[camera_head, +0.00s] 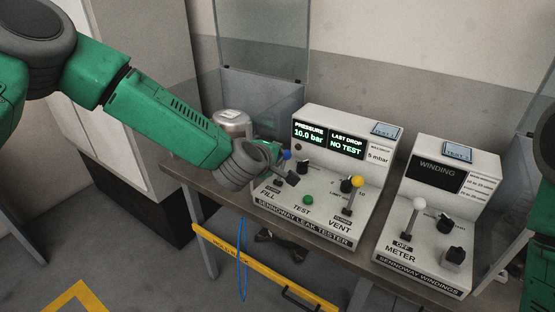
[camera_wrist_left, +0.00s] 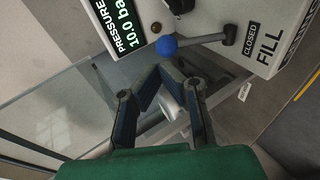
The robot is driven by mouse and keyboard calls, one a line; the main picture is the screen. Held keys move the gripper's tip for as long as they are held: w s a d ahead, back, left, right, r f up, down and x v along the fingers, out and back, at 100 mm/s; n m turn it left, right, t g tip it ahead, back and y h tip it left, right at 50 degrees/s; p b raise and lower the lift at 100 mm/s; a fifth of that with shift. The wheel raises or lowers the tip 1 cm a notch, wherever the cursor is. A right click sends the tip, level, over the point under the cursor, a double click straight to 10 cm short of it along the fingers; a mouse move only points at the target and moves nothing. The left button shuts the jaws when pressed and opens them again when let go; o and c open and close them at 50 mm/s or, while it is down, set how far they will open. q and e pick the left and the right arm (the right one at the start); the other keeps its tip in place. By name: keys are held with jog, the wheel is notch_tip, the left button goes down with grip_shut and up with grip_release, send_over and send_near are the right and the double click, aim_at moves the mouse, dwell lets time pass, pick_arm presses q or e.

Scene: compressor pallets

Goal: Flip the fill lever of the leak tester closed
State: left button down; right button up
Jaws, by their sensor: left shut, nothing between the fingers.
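The leak tester (camera_head: 327,222) is a white console on the bench; its screen reads 10.0 bar and NO TEST. Its fill lever has a blue ball knob (camera_head: 287,155), standing up and tilted back. In the left wrist view the blue knob (camera_wrist_left: 166,46) is at the end of a grey rod, left of the CLOSED and FILL labels (camera_wrist_left: 258,48). My left gripper (camera_head: 274,154) is shut and empty, just left of the knob. In the wrist view its fingertips (camera_wrist_left: 168,70) are just below the knob; I cannot tell whether they touch. My right gripper is out of view.
The vent lever (camera_head: 351,194) has a yellow knob, and a green test button (camera_head: 308,200) lies between the levers. A winding meter (camera_head: 425,250) stands to the right. A silver canister (camera_head: 231,122) is behind my left gripper.

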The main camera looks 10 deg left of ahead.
pick_arm(q)
jog(key=v, duration=0.8)
jog(key=shift+r, duration=0.35)
jog(key=shift+f, duration=0.1)
jog(key=s+a+f+m+g+b, duration=0.2)
jog(key=s+f+m+g, duration=0.15)
jog(key=s+f, duration=0.7)
jog(key=s+a+f+m+g+b, duration=0.1)
jog(key=s+f+m+g, duration=0.35)
jog(key=f, duration=0.85)
jog(key=s+a+f+m+g+y+b, duration=0.1)
jog(key=s+a+f+m, duration=0.2)
jog(key=s, duration=0.7)
jog(key=s+a+f+m+g+y+b, duration=0.1)
jog(key=s+a+f+m, duration=0.3)
jog(key=s, duration=0.7)
jog(key=a+f+g, duration=0.1)
jog(key=a+f, duration=0.1)
jog(key=a, duration=0.1)
jog(key=shift+s+a+f+m+g+b, duration=0.15)
jog(key=shift+s+f+m+g+b, duration=0.1)
jog(key=shift+m+g+b, duration=0.1)
